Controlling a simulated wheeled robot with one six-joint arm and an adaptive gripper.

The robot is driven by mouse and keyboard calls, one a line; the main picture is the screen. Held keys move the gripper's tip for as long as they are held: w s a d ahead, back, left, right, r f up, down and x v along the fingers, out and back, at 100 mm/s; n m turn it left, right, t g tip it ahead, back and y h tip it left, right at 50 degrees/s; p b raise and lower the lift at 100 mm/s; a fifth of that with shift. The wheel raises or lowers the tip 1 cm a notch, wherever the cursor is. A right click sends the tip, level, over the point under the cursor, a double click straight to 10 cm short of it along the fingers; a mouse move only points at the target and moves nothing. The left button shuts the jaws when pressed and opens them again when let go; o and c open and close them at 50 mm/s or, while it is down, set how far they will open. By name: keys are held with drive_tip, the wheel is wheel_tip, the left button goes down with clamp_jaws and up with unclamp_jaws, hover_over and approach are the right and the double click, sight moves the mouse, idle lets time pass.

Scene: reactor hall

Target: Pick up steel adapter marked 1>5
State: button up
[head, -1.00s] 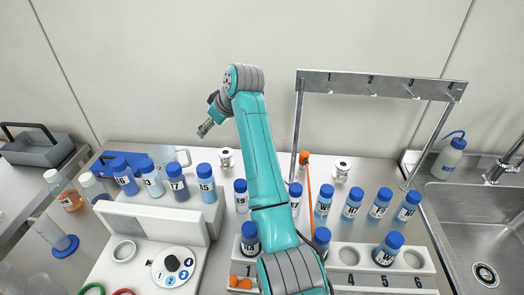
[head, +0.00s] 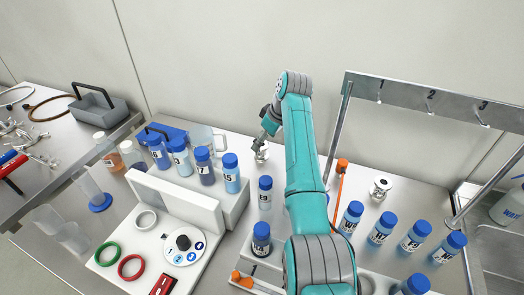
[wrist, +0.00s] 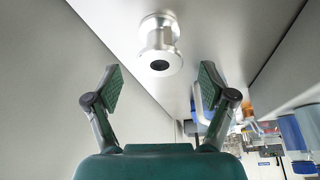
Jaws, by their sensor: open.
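A steel adapter (head: 261,152), a small flanged spool, stands at the back of the bench behind the labelled vials. A second, similar steel adapter (head: 380,187) stands further right, beyond the orange rod. I cannot read a marking on either. My gripper (head: 266,130) is just above and behind the first adapter in the head view and partly overlaps it. In the wrist view my gripper (wrist: 160,76) is open and empty, with one steel adapter (wrist: 160,46) ahead, centred between the fingers and apart from them.
Several blue-capped vials (head: 231,176) stand in a rack left of the near adapter, and vial E9 (head: 265,193) stands in front of it. The orange rod (head: 336,195) and hook stand (head: 430,100) are to the right. The wall is close behind.

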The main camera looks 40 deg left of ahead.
drive_tip(key=shift+x, duration=1.9)
drive_tip(key=c, duration=1.4)
